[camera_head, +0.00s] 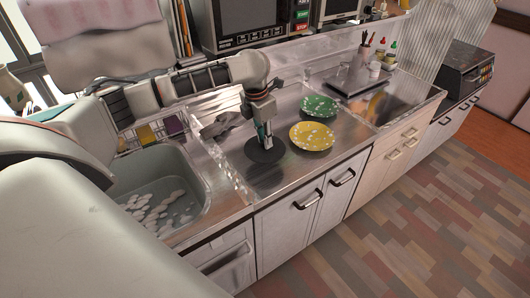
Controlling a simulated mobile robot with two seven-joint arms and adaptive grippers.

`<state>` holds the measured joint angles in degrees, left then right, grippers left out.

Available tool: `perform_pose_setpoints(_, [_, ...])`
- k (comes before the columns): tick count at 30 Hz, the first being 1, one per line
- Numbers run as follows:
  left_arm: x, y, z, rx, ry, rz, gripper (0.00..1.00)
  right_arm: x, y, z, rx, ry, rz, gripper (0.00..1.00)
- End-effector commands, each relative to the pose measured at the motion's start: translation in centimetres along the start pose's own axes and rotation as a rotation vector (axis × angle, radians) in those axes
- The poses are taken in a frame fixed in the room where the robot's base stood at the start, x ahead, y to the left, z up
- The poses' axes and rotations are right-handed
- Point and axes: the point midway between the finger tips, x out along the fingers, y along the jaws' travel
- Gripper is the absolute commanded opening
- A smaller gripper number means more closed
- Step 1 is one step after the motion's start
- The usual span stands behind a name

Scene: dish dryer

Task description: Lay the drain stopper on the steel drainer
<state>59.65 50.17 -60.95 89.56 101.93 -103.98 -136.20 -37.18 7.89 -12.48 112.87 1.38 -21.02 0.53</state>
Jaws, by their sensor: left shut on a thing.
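The drain stopper (265,151) is a flat dark round disc. It is at the lower end of my left gripper (264,141), which points down and is shut on it. The disc is over the steel drainer (253,183), the shiny metal surface right of the sink. I cannot tell whether the disc touches the metal. My right gripper is not in view.
A green plate (319,106) and a yellow plate (312,136) lie right of the disc. The sink (187,218) with pale pieces in it is at the left. A grey object (221,124) lies behind-left of the gripper. The front right metal is clear.

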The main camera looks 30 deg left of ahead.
Motion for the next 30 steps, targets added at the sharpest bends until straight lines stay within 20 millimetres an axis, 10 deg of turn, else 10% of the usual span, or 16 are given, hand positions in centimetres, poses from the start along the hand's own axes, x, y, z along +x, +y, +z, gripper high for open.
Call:
perform_pose_setpoints(16, [5.5,0.0,-0.8,-0.002,0.0,-0.001,0.0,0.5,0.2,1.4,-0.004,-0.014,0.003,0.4])
perform_pose_setpoints(28, [5.9,0.0,-0.9,0.0,0.0,0.0,0.0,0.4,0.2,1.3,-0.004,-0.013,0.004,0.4])
perform_pose_setpoints(30, [5.8,0.0,-0.8,0.0,-0.001,0.0,0.34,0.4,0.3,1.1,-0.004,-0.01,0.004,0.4])
